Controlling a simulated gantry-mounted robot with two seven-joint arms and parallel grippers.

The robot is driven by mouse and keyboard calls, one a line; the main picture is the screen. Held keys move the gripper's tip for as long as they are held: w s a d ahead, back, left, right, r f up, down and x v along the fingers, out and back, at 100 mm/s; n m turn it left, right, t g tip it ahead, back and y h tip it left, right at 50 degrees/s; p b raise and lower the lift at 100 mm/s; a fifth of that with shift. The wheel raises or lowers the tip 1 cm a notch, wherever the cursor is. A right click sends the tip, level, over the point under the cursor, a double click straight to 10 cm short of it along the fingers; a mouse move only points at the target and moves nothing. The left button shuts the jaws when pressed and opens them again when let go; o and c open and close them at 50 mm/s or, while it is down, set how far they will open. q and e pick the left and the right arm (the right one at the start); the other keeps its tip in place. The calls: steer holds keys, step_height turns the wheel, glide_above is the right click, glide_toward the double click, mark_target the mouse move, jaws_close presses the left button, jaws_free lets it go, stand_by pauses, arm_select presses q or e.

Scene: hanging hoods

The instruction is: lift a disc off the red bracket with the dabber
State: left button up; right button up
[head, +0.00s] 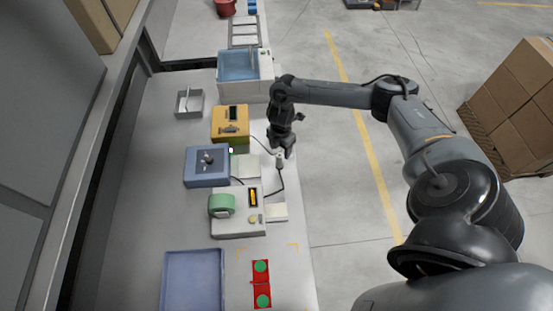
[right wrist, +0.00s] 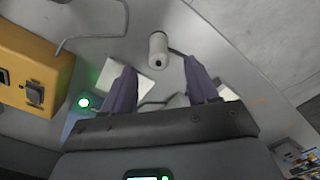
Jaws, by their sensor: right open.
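The red bracket (head: 262,284) lies at the near end of the bench in the head view. It bears two green discs, a far one (head: 261,266) and a near one (head: 263,301). A small pale cylinder with a dark cord (head: 279,161), apparently the dabber, is at the bench's right edge. My right gripper (head: 284,152) is just above it, pointing down. In the right wrist view the gripper (right wrist: 159,68) is open, and the pale cylinder (right wrist: 158,46) shows beyond and between the fingertips, not gripped. My left gripper is not in view.
A blue tray (head: 193,279) lies left of the bracket. A white unit with a green roll (head: 221,205), a blue box with a knob (head: 206,166) and a yellow box (head: 230,122) line the bench. A cord runs along the bench's right edge.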

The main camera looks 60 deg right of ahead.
mark_target(279, 155)
steer(key=shift+w+a+f, duration=0.1)
steer(key=shift+f, duration=3.8)
jaws_close()
steer(key=shift+r, duration=0.15)
step_height(279, 155, up, 4)
steer(key=shift+w+f, duration=0.1)
steer(key=s+r, duration=0.7)
steer(key=s, duration=0.4)
steer(key=shift+s+d, duration=0.2)
steer(key=shift+s, duration=0.2)
